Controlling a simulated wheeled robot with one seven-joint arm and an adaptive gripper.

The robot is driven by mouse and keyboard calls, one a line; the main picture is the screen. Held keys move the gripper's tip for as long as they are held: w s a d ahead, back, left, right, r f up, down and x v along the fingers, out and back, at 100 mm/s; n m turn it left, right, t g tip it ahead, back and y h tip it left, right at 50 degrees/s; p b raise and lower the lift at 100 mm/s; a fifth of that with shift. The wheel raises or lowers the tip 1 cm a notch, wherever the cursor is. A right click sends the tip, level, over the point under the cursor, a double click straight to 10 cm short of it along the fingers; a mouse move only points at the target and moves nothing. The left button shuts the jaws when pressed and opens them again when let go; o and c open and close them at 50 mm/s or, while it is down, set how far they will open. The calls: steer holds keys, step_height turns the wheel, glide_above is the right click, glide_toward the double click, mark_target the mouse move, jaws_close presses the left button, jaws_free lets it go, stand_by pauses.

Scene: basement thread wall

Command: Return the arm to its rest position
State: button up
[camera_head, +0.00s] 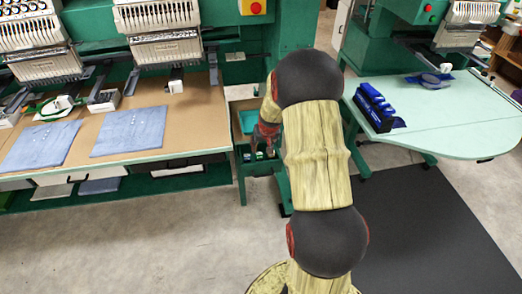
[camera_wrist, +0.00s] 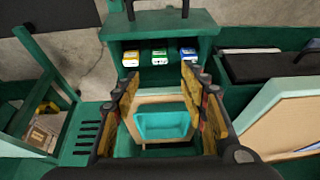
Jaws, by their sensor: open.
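My arm rises through the middle of the head view and reaches forward over the gap between the two embroidery machines. My gripper (camera_wrist: 160,78) is open and empty in the wrist view, its two fingers spread apart. A teal tray (camera_wrist: 162,125) shows between and below the fingers; I cannot tell its distance from them. In the head view, part of the gripper (camera_head: 267,136) shows left of the arm, in front of a green stand; its fingertips are not clear there.
Several small boxes (camera_wrist: 159,56) sit in the green stand (camera_wrist: 205,22). On the left, a brown table (camera_head: 190,125) holds two blue cloths (camera_head: 128,131). On the right, a pale green table (camera_head: 455,120) holds a blue rack (camera_head: 375,107). Open floor (camera_head: 185,240) lies at front left.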

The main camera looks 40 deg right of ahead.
steer(key=shift+v, duration=1.35)
steer(key=s+a+g+y, duration=0.2)
steer(key=s+a, duration=0.4)
steer(key=s, duration=0.2)
steer(key=s+a+r+n+t, duration=0.1)
steer(key=s+a+r+n, duration=0.1)
steer(key=s+a+r, duration=0.3)
steer(key=s+a+r+n+t+p, duration=0.1)
steer(key=s+a+r, duration=0.5)
steer(key=a+r, duration=0.7)
steer(key=s+a+r+n+t+p, duration=0.1)
steer(key=s+a+r+n, duration=0.2)
steer(key=s+a+r, duration=0.3)
steer(key=a+r, duration=0.4)
steer(key=shift+r, duration=0.25)
